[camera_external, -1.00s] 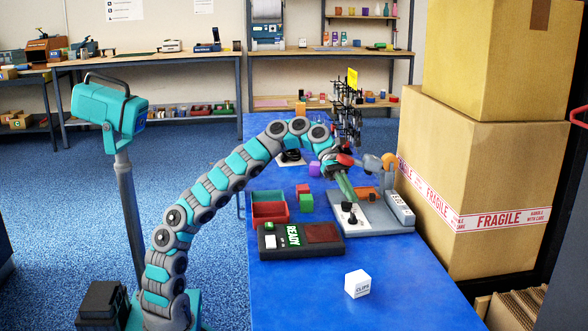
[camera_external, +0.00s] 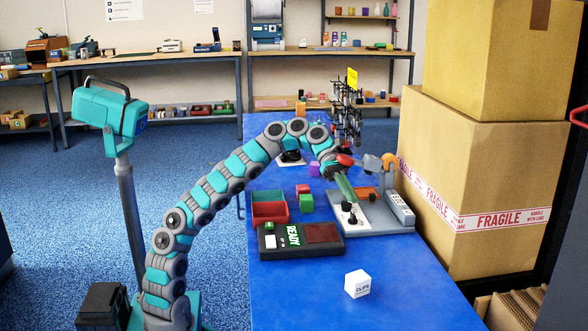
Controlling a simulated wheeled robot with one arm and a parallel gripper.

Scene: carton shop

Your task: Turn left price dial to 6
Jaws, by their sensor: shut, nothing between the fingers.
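A grey device (camera_external: 378,222) stands on the blue table, with a white plate (camera_external: 341,216) on its left part. Small black knobs sit on this plate: one (camera_external: 346,206) under my gripper and one (camera_external: 352,219) just in front of it. I cannot tell which is the left price dial, and no digits can be read. My gripper (camera_external: 352,200), with long green fingers, is shut and points down at the plate. Its tips are at or just above the rear knob; whether they touch it cannot be told. The fingers partly hide the plate.
A dark box with a green READY display (camera_external: 292,236) and a red-and-green tray (camera_external: 269,208) stand left of the device. A white CLIPS cube (camera_external: 357,283) lies in front. Large cartons (camera_external: 480,180) stand at the right. The table's front is mostly clear.

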